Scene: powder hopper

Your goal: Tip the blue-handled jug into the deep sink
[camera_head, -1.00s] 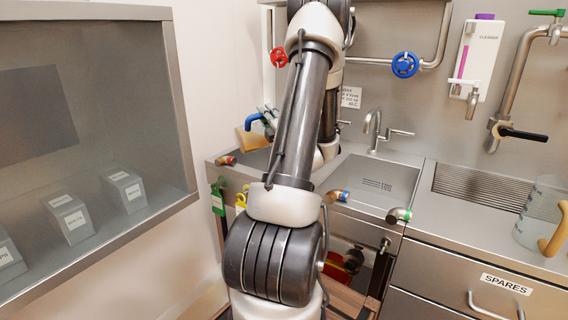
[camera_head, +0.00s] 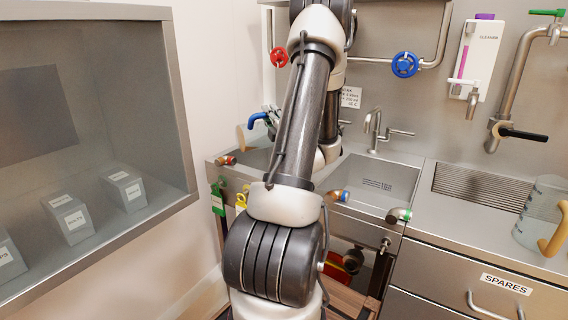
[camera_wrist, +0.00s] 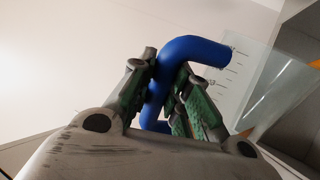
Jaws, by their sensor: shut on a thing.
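The jug's blue handle (camera_wrist: 195,50) is between the green-padded fingers of my gripper (camera_wrist: 163,85), which is shut on it, in the wrist view. The jug's clear body (camera_wrist: 232,75) with dark scale marks shows just right of the handle. In the head view the blue handle (camera_head: 259,118) shows left of my arm, above the left part of the sink counter. My arm hides the gripper and most of the jug there, so its exact tilt is unclear. A steel sink basin (camera_head: 385,190) with a slotted bottom is right of my arm; the counter's left part is largely hidden.
A tap (camera_head: 374,130) stands behind the basin. Red (camera_head: 279,57) and blue (camera_head: 404,64) valve wheels are on the wall pipes. Another clear jug with a tan handle (camera_head: 553,230) stands on the right counter. A glass-fronted cabinet (camera_head: 90,130) fills the left.

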